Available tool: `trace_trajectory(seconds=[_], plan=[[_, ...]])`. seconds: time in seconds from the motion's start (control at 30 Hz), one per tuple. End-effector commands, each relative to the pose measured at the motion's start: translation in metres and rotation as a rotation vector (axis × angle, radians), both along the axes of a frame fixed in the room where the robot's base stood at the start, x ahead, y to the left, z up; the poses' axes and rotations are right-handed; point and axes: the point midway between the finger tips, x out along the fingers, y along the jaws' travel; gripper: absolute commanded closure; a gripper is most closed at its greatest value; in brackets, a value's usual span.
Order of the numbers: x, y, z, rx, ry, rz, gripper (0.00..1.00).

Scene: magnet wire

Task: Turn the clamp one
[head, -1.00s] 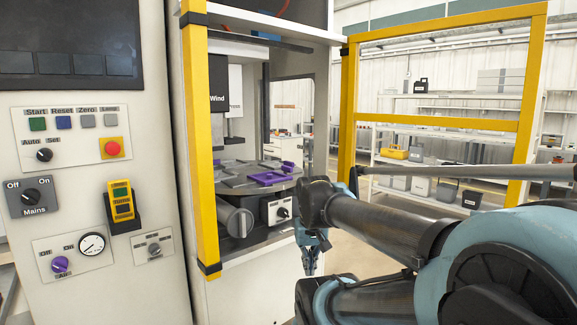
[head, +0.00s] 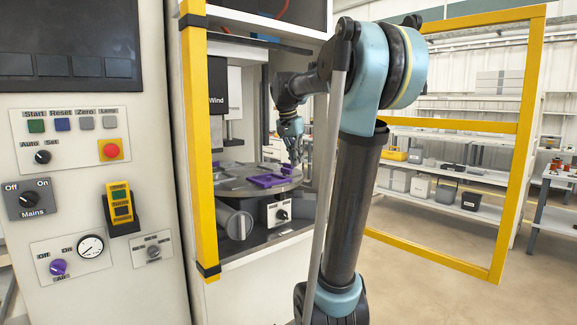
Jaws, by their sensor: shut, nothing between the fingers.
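A round grey turntable (head: 228,191) inside the machine bay carries purple parts. One purple part (head: 268,181) lies on its right side. I cannot tell which part is clamp one. Below the table's right edge is a pale box with a black rotary knob (head: 282,215); its label is too small to read. My gripper (head: 294,158) is inside the bay, pointing down, just above the right side of the turntable near the purple part. It is shut and empty. Whether it touches anything is not clear.
A yellow door frame (head: 519,130) stands open at the right, and a yellow post (head: 205,150) edges the bay at the left. A grey cylinder (head: 236,222) sits under the turntable. The control panel (head: 75,140) with knobs and an emergency stop (head: 111,150) is further left.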

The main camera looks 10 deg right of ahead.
Motion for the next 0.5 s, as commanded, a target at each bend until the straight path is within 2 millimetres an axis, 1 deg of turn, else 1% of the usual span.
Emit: trace_trajectory(seconds=[0.03, 0.1, 0.23, 0.3, 0.4, 0.5], plan=[[0.017, 0.001, 0.01, -0.004, -0.007, -0.032, 1.0], [0.038, 0.001, 0.022, -0.01, -0.018, -0.083, 1.0], [0.071, 0.001, 0.04, -0.019, -0.039, -0.166, 1.0], [0.084, 0.001, 0.046, -0.022, -0.048, -0.201, 1.0], [0.097, 0.002, 0.052, -0.025, -0.058, -0.236, 1.0], [0.104, 0.002, 0.055, -0.028, -0.063, -0.254, 1.0]])
